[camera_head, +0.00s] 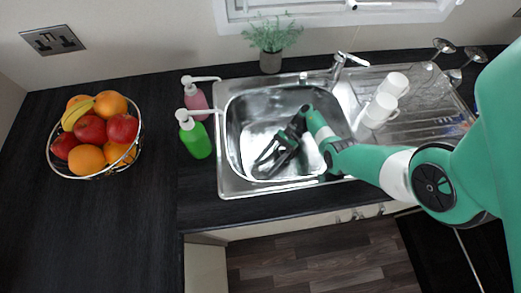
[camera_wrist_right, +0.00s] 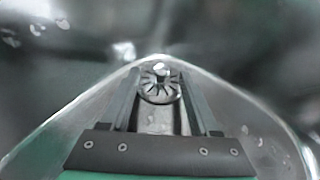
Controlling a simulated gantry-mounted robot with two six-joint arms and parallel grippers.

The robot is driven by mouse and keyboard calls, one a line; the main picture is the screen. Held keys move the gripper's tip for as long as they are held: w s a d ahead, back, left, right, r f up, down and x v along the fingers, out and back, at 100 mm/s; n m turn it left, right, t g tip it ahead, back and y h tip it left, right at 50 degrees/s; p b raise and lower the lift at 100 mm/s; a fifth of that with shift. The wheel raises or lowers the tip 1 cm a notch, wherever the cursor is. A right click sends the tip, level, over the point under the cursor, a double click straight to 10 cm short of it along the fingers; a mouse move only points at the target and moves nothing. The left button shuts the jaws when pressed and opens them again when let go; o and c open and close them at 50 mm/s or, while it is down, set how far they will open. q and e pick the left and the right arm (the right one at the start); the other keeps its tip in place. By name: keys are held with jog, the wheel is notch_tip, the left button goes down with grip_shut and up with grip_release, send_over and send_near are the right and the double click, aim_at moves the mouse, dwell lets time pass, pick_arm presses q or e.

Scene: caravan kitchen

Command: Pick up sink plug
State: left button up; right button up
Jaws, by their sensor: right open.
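The sink plug (camera_wrist_right: 158,82) shows in the right wrist view as a round metal piece with dark radial slots and a bright knob. It appears between and just beyond the tips of my right gripper (camera_wrist_right: 160,72), whose two fingers stand apart. I cannot tell whether they touch it. In the head view my right gripper (camera_head: 262,164) is down inside the steel sink (camera_head: 240,187), towards the basin's lower left. I cannot make out the plug there. My left gripper is not in view.
The basin walls surround my right gripper. A green soap bottle (camera_head: 196,138) and a pink bottle (camera_head: 195,102) stand left of the sink. The tap (camera_head: 338,66) is behind it. White cups (camera_head: 380,110) stand on the drainer. A fruit basket (camera_head: 68,175) is far left.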

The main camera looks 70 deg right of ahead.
aim_at(264, 168)
jog(key=shift+x, duration=0.8)
jog(key=shift+w+d, duration=0.1)
grip_shut()
jog(key=shift+r, duration=0.2)
notch_tip(264, 168, up, 10)
jog(key=p, duration=0.5)
jog(key=shift+p, duration=0.3)
